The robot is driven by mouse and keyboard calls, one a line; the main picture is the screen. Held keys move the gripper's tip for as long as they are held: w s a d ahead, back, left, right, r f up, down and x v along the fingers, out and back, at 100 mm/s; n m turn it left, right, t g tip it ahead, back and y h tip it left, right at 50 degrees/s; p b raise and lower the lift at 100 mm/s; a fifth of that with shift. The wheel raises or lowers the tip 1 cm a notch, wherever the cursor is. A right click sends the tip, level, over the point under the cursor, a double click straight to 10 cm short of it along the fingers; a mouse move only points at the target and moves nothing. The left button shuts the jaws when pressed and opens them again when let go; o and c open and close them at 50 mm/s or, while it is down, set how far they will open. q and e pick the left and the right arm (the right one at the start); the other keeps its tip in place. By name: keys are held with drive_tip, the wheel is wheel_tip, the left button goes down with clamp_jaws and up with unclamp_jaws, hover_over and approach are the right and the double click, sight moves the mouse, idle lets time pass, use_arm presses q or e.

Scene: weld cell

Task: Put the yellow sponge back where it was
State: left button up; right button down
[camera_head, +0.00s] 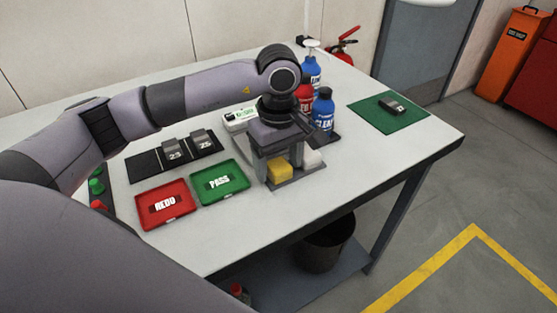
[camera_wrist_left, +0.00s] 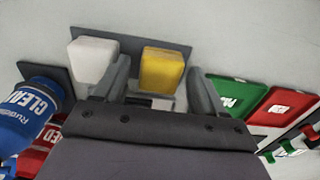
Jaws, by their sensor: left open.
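The yellow sponge (camera_head: 280,171) sits at the left end of a dark grey holder (camera_head: 291,182) on the table, and a white block (camera_head: 312,158) sits at its right end. My left gripper (camera_head: 275,168) is above the holder, pointing down and open. In the left wrist view the yellow sponge (camera_wrist_left: 162,68) lies between the open fingers of my left gripper (camera_wrist_left: 160,85), with gaps on both sides. The white block (camera_wrist_left: 94,59) is outside the left-hand finger there. My right gripper is not in view.
Blue and red bottles (camera_head: 323,113) stand close behind my left gripper. A green PASS tray (camera_head: 219,182) and a red REDO tray (camera_head: 165,203) lie left of the holder. A black bin (camera_head: 326,244) stands below the table. The table's right front is clear.

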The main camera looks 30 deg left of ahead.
sight(278, 165)
use_arm(q)
wheel_tip(278, 165, up, 12)
drive_tip(key=shift+r, duration=0.2)
idle(0.7)
